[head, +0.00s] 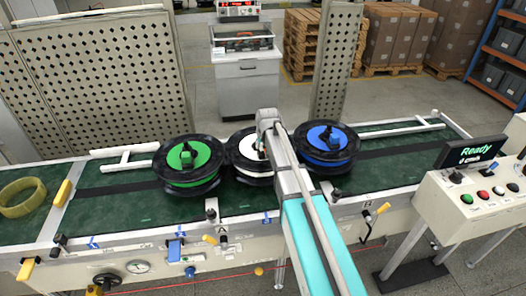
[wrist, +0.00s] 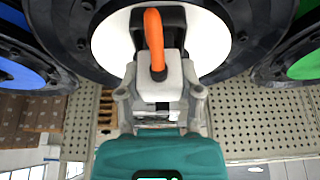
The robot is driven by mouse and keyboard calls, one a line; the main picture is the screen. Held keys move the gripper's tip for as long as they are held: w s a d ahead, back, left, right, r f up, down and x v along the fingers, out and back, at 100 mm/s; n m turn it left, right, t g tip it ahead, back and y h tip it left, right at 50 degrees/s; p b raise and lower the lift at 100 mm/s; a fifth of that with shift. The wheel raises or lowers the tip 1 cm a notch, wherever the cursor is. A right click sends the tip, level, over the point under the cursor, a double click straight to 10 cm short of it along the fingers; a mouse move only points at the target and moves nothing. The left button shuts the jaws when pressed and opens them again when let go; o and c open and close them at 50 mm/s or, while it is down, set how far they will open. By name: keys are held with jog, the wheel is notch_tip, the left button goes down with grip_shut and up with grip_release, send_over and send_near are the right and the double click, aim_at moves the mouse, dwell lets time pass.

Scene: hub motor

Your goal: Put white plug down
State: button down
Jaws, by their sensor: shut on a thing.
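The hub motor with the white face (head: 243,147) lies flat on the green belt, between the green-faced motor and the blue-faced motor. My gripper (head: 265,143) reaches down to the middle of its white face. In the wrist view my gripper (wrist: 160,78) is shut on the white motor's plug, a black block (wrist: 174,18) with an orange strip (wrist: 153,38) along it. The plug is at the white disc's centre. My fingers partly hide it, and I cannot tell whether it touches the face.
The green motor (head: 188,156) and the blue motor (head: 327,138) stand close on either side, each with a black plug on top. A yellow ring (head: 22,197) lies at the belt's left end. A control panel (head: 478,190) stands at the right.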

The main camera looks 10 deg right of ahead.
jog(key=shift+f+b, duration=0.3)
jog(key=shift+f, duration=0.3)
jog(key=shift+f, duration=0.15)
jog(key=shift+c, duration=1.3)
grip_release()
jog(key=p+v, duration=1.1)
jog(key=v, duration=0.1)
jog(key=shift+r, duration=0.25)
jog(key=s+f+g, duration=0.1)
jog(key=s+g, duration=0.3)
jog(key=s, duration=2)
jog(key=shift+s+f+g, duration=0.25)
jog(key=shift+g, duration=0.05)
jog(key=shift+a, duration=0.1)
